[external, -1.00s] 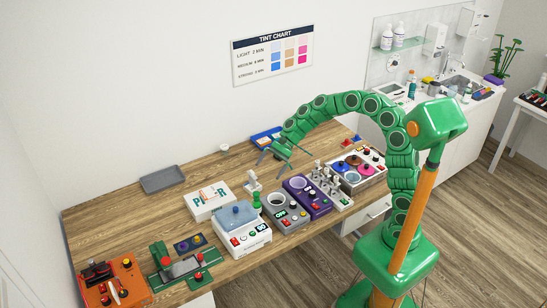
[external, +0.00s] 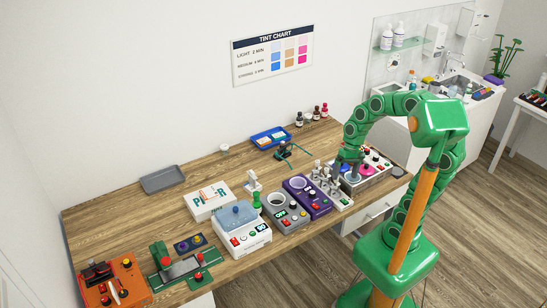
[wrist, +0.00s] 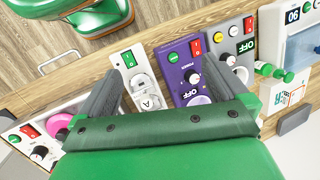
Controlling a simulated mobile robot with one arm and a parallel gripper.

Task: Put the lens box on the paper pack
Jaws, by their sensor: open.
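The paper pack (external: 198,208) is a flat white pack with teal letters, lying on the wooden table left of the middle. A small white and orange box (external: 211,192), which looks like the lens box, lies flat on top of it and covers part of the lettering. In the wrist view the pack (wrist: 281,97) and the small box (wrist: 297,96) show at the right edge. My gripper (external: 350,160) is open and empty, well to the right of the pack, over the right end of the row of devices. In the wrist view its fingers (wrist: 163,70) are wide apart.
A white heater with a blue lid (external: 238,215), a grey device (external: 284,212) and a purple device (external: 308,196) stand between pack and gripper. A blue tray (external: 262,141) and a dark stand (external: 284,151) are behind. A grey tray (external: 162,179) lies behind the pack; the table left of it is clear.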

